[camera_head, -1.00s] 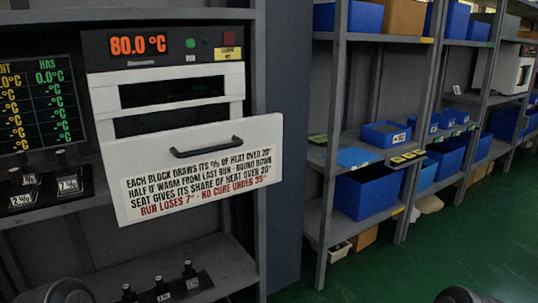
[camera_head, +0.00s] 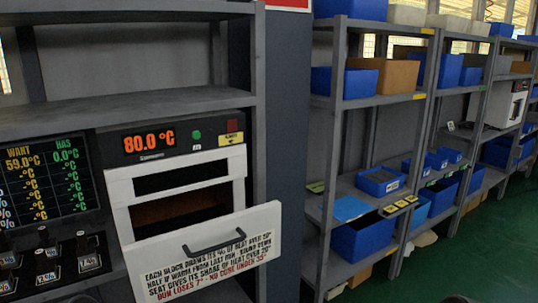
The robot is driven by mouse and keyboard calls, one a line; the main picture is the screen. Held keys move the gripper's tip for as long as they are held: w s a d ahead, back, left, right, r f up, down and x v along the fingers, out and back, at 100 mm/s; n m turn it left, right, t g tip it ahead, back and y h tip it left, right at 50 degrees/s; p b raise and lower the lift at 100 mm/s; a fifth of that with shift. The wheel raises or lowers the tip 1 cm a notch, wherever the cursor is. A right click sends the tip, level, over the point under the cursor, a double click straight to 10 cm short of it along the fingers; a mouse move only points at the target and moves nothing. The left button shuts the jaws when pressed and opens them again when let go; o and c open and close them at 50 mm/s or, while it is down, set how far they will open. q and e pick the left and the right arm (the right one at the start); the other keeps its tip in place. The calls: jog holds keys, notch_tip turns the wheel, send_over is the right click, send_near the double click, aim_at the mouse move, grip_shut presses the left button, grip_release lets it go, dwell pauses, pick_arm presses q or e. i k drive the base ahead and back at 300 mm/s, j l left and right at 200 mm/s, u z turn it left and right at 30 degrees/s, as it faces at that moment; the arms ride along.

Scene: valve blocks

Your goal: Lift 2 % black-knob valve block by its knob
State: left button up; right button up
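Several dark valve blocks with black knobs and white labels stand on a shelf at the lower left of the head view, below the dark display board (camera_head: 50,178). One block (camera_head: 47,266) stands left of another (camera_head: 88,254), and further ones show partly at the left edge. The labels are too small to read surely. The left one of this pair looks like the one whose label seemed to start with 2 in the earlier frame, but I cannot be certain. Neither gripper is in view; only dark rounded parts show at the bottom edge.
An oven (camera_head: 135,190) reading 80.0 °C stands right of the blocks. Its white front panel (camera_head: 210,253) with a black handle and printed rules juts out. A grey post stands to its right, then racks with blue bins (camera_head: 365,240). Green floor is clear at the lower right.

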aim_at(45, 271)
jog(key=u, duration=1.45)
jog(key=i+l+u, duration=0.1)
jog(key=u, duration=0.2)
